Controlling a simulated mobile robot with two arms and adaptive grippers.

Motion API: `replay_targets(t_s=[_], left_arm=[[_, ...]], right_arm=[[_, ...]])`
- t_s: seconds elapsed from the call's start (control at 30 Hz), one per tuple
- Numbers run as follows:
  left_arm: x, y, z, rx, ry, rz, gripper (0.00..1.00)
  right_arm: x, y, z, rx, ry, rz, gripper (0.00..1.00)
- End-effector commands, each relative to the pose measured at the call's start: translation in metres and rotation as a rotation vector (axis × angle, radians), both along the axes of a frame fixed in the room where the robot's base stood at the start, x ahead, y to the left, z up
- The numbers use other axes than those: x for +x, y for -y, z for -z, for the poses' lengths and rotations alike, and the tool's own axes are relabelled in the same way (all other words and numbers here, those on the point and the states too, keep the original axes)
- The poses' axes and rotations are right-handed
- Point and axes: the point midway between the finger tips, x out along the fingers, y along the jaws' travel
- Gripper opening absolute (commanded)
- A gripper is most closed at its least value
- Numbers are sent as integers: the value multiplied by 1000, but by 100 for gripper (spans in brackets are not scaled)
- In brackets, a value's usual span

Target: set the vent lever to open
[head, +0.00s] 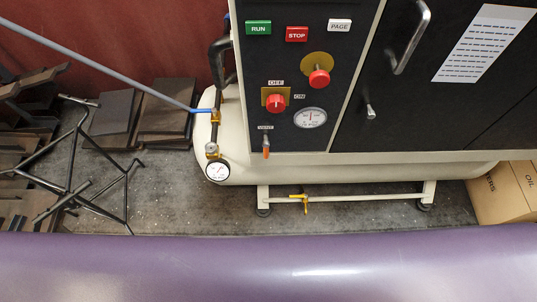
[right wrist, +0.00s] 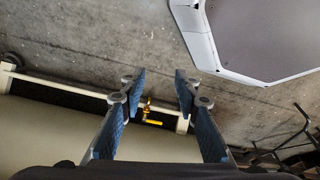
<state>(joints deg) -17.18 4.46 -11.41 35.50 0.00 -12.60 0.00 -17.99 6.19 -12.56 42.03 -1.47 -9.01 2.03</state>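A yellow valve (head: 304,201) sits on the crossbar below the cream tank (head: 350,172). In the right wrist view this yellow valve (right wrist: 151,115) shows beyond and between the fingers of my right gripper (right wrist: 160,82). That gripper is open and empty, with two blue-padded fingers apart. The panel lever does not show in the right wrist view. My left gripper is in neither view.
Above the lever are a red knob (head: 276,102), a dial (head: 310,118), a red stop knob (head: 319,77) and labelled buttons. A gauge (head: 217,171) and blue pipe (head: 120,67) are left.

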Motion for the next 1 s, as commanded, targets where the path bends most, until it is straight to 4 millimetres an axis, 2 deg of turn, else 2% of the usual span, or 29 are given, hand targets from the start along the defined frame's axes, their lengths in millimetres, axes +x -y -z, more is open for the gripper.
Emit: replay_targets(t_s=[0.03, 0.07, 0.1, 0.17, 0.2, 0.27, 0.3, 0.37, 0.4, 0.5, 0.6, 0.7, 0.8, 1.0], left_arm=[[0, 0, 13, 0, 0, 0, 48], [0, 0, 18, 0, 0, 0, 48], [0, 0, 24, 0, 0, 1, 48], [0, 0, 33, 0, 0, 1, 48], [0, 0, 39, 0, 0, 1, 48], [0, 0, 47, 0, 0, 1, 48], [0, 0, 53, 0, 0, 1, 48], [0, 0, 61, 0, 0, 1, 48], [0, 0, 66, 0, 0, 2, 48], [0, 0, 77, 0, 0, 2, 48], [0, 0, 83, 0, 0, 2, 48], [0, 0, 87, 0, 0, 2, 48], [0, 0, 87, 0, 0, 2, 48], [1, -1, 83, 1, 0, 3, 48]], right_arm=[[39, -4, -3, 15, 97, -17, 30], [62, -8, -10, 28, 158, -27, 30], [93, -15, -22, 49, 244, -44, 30], [138, -29, -47, 87, 375, -70, 30], [164, -40, -66, 117, 459, -89, 30], [199, -58, -99, 166, 583, -119, 30], [219, -72, -124, 202, 664, -142, 30], [243, -92, -163, 261, 780, -175, 30], [254, -106, -190, 303, 852, -197, 30], [270, -137, -254, 401, 1006, -250, 30], [274, -159, -304, 482, 1116, -290, 30], [272, -172, -336, 533, 1179, -317, 30], [273, -179, -351, 557, 1207, -327, 30], [293, -192, -355, 560, 1214, -328, 30]])
